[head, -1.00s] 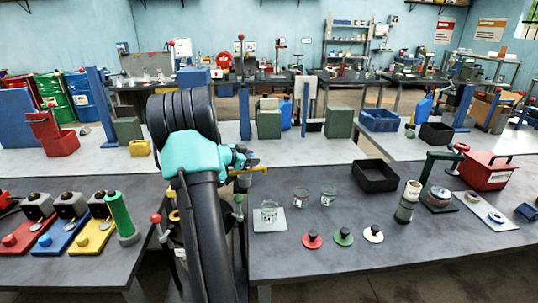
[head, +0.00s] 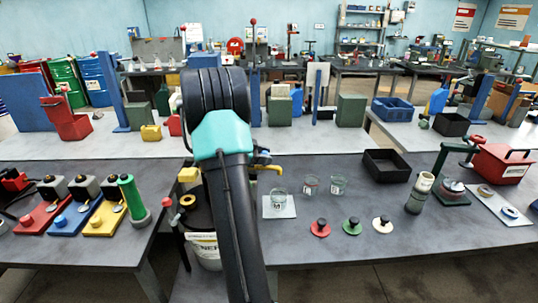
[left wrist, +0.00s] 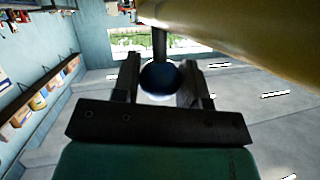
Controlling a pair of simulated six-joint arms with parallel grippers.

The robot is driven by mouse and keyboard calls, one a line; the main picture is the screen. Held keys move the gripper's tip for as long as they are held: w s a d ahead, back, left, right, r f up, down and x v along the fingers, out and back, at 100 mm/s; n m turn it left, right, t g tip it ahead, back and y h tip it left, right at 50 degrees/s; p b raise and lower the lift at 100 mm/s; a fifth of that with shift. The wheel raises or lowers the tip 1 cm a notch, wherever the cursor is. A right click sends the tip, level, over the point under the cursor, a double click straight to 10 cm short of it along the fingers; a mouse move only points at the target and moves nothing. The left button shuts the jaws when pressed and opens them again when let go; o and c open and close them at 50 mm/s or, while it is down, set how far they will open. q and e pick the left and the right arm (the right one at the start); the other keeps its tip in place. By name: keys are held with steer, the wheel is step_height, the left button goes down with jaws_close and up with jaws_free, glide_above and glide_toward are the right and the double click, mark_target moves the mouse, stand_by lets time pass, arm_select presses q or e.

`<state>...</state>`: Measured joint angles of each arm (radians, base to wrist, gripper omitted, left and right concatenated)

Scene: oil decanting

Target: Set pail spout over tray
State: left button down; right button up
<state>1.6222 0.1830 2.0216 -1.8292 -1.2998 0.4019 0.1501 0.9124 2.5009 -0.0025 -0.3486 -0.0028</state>
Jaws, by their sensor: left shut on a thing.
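A pail (head: 207,252) with a pale, lettered label stands low at the left of my left arm, in the gap between the benches. The arm hides part of it. In the left wrist view my left gripper (left wrist: 160,78) is shut on a dark blue ball knob (left wrist: 160,80) on a thin rod. In the head view the arm mostly hides the gripper. A yellow, spout-like piece (head: 270,168) sticks out to the right of the arm. A black open tray (head: 387,176) is on the right bench, apart from it. My right gripper is out of view.
A beaker (head: 279,199) stands on a pale plate (head: 292,213), with two more beakers beside it. The bench's front middle is clear.

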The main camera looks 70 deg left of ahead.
arm_select(q)
steer(key=c, duration=0.7)
jaws_free()
steer(key=shift+w+a, duration=0.1)
